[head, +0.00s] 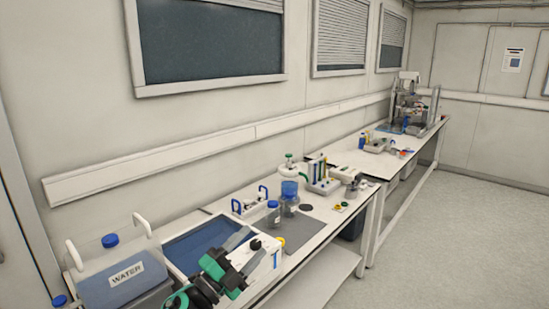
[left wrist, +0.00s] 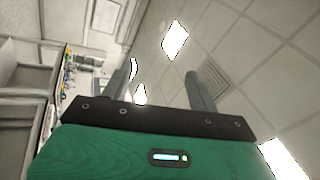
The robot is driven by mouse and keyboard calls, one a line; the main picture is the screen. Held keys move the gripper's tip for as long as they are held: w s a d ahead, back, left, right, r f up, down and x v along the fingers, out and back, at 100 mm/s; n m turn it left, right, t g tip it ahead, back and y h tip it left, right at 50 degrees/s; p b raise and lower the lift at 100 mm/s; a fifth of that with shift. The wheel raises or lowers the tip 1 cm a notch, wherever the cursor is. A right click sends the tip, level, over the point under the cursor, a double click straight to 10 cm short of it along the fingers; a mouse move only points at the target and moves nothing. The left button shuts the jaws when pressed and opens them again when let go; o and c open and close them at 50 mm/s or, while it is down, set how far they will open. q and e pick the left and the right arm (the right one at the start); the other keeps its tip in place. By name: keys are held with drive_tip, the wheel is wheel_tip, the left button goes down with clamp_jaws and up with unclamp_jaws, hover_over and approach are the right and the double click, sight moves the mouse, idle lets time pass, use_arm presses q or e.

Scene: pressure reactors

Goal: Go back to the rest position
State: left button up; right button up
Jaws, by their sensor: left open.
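My left gripper (head: 248,250), green and black with grey fingers, shows at the bottom of the head view, in front of the bench with the sink. In the left wrist view my left gripper (left wrist: 160,72) has its two grey fingers well apart with nothing between them. That camera looks up towards the ceiling, with the room tilted at its left side. My right gripper is not in view.
A water container (head: 108,283) with a blue cap stands at the lower left, beside the blue sink basin (head: 195,247). Blue-lidded jars (head: 273,214) and a tube rack (head: 322,182) stand farther along the bench. The floor (head: 440,235) at the right is clear.

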use_arm(q)
drive_tip(key=s+a+f+n+g+y, duration=0.1)
drive_tip(key=s+a+f+n+y, duration=0.6)
drive_tip(key=f+n, duration=0.25)
drive_tip(key=s+a+f+n+g+y, duration=0.2)
drive_tip(key=s+a+f+n+y, duration=0.45)
drive_tip(key=f+n+y, duration=0.35)
drive_tip(key=s+a+f+n+g, duration=0.1)
drive_tip(key=s+f+g, duration=0.25)
drive_tip(key=s, duration=0.45)
drive_tip(key=s+a+f+n+g+h, duration=0.1)
drive_tip(key=s+f+g, duration=0.25)
drive_tip(key=s, duration=0.35)
drive_tip(key=s+a+f+n+g, duration=0.1)
drive_tip(key=s+a+f+g, duration=0.2)
drive_tip(key=s, duration=0.5)
wheel_tip(320, 180, down, 31)
drive_tip(key=d, duration=0.2)
drive_tip(key=s+a+f+g, duration=0.1)
drive_tip(key=s+a+f, duration=0.1)
drive_tip(key=s+f, duration=0.7)
drive_tip(key=s+a+f+g, duration=0.1)
drive_tip(key=s+a+f, duration=0.1)
drive_tip(key=s+f, duration=0.8)
drive_tip(key=shift+f+m, duration=0.45)
